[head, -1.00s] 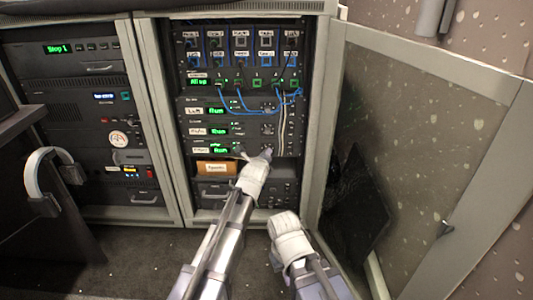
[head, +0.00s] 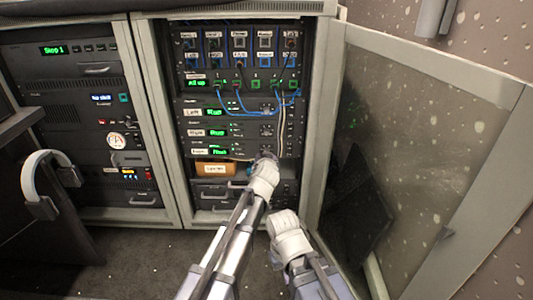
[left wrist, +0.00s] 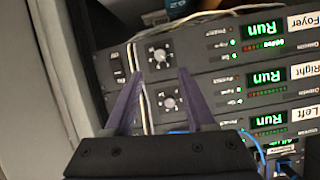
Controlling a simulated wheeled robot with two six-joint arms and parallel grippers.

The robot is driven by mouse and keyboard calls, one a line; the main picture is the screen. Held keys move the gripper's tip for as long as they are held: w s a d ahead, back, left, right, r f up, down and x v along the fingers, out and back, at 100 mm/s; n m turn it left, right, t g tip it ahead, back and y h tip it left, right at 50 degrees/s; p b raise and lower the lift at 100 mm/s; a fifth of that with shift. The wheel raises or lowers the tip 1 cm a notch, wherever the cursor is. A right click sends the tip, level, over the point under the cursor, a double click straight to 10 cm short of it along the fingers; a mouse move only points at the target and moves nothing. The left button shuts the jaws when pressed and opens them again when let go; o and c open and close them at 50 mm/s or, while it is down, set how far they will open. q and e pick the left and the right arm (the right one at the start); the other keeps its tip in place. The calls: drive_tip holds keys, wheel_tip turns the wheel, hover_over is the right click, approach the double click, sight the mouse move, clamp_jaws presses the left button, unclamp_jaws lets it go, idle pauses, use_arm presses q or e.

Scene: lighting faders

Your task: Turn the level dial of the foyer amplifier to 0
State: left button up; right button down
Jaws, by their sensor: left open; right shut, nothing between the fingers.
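The foyer amplifier (head: 208,151) is the lowest of three stacked black amplifiers in the open rack. In the left wrist view, turned upside down, it is the top one, labelled Foyer (left wrist: 299,20) with a green Run display. Its round level dial (left wrist: 158,54) shows between and just beyond the fingertips of my left gripper (left wrist: 157,74), which is open and apart from it. The dial's setting is too small to read. In the head view my left gripper (head: 265,157) covers the dial. My right gripper (head: 284,220) is shut and empty, low in front of the rack.
The Right amplifier's dial (left wrist: 168,102) lies close beside the foyer dial. Blue cables (head: 245,113) loop above, and pale cables run along the rack's right side. An orange-brown box (head: 214,169) sits below. The open rack door (head: 430,150) bounds the right.

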use_arm(q)
drive_tip(key=shift+n, duration=0.8)
drive_tip(key=shift+w, duration=0.1)
drive_tip(key=b+x, duration=0.3)
drive_tip(key=x, duration=0.4)
drive_tip(key=shift+w, duration=0.3)
drive_tip(key=shift+f, duration=0.1)
clamp_jaws()
